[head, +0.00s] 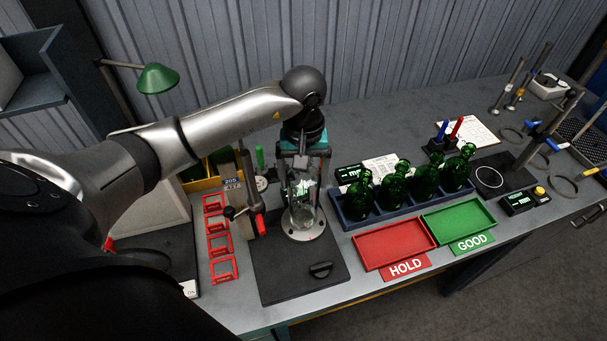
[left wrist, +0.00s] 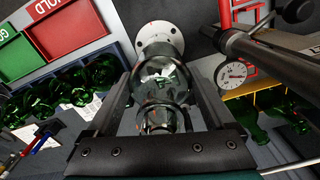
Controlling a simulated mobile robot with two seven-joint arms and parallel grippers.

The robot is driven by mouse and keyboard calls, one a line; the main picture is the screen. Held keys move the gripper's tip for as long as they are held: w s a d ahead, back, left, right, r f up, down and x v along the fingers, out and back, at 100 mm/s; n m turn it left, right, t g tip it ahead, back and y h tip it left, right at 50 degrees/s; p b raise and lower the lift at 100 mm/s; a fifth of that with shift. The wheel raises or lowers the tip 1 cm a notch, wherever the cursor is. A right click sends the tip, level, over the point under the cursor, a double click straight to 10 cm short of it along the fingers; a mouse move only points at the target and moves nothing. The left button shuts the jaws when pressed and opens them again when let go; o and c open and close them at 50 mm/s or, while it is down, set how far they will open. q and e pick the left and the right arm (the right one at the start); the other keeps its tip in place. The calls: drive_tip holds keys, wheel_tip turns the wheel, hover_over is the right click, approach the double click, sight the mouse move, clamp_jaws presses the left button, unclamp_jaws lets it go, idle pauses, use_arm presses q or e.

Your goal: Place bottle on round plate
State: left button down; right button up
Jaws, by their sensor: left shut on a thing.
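A clear glass bottle (head: 302,212) is upright in my left gripper (head: 302,183), whose fingers are on either side of its upper part. In the left wrist view the bottle (left wrist: 160,78) lies between the two fingers (left wrist: 160,108), neck toward the palm. The round plate (head: 318,231) is a pale metal disc with holes, on a dark base. In the left wrist view the plate (left wrist: 146,38) shows just beyond the bottle's base. The bottle is over the plate; I cannot tell if they touch. My right gripper is not in view.
A post with a dial gauge (left wrist: 233,73) and red handle (head: 261,225) stands close left of the bottle. A blue rack (head: 374,218) of green bottles, a red HOLD tray (head: 395,244) and a green GOOD tray (head: 458,219) are to the right. Red frames (head: 219,243) lie left.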

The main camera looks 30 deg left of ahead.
use_arm(q)
unclamp_jaws()
idle(0.3)
drive_tip(key=shift+r, duration=0.35)
wheel_tip(320, 180, up, 12)
drive_tip(key=shift+f+b, duration=0.25)
drive_tip(key=shift+b, duration=0.65)
